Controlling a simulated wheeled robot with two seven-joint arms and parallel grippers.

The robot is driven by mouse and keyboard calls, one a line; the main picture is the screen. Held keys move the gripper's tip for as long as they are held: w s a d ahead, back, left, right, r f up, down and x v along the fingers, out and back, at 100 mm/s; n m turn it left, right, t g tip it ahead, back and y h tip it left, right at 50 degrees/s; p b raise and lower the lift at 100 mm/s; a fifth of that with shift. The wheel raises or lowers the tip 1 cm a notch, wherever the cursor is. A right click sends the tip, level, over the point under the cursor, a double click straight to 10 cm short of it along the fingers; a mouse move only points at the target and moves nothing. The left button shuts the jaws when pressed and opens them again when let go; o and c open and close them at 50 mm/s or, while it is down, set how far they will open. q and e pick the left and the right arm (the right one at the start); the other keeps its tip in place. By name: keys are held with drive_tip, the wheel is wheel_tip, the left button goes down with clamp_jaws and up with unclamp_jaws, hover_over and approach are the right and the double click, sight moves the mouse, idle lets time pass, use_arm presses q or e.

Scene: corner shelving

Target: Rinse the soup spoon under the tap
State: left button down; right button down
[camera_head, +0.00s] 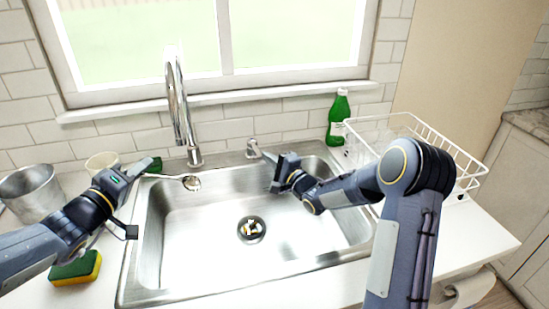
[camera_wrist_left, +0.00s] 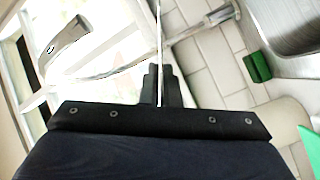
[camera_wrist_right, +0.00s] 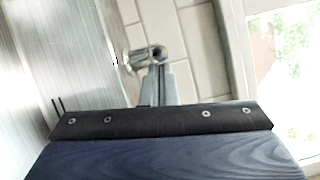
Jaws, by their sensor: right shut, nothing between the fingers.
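The soup spoon (camera_head: 191,182) is held roughly level by my left gripper (camera_head: 140,176), its bowl near the tap's base at the sink's back left edge. In the left wrist view the fingers (camera_wrist_left: 160,85) are shut on its thin handle (camera_wrist_left: 159,45). The chrome tap (camera_head: 180,105) arches up before the window; I see no clear water stream. My right gripper (camera_head: 273,160) is shut and empty beside the small tap lever (camera_head: 255,150). In the right wrist view the lever (camera_wrist_right: 145,57) is right at the fingertips (camera_wrist_right: 155,80); contact is unclear.
The steel sink (camera_head: 185,235) has light scraps (camera_head: 251,229) at its drain. A green bottle (camera_head: 339,118) and white wire rack (camera_head: 425,125) stand right. A metal pot (camera_head: 30,192), cup (camera_head: 101,162) and sponge (camera_head: 76,268) are left. The sink's middle is open.

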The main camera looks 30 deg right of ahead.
use_arm(q)
drive_tip(key=shift+d, duration=0.1)
use_arm(e)
drive_tip(key=shift+a, duration=0.55)
drive_tip(key=a+v, duration=0.2)
drive_tip(key=v, duration=0.7)
drive_tip(key=shift+s+d, duration=0.4)
drive_tip(key=shift+s, duration=0.25)
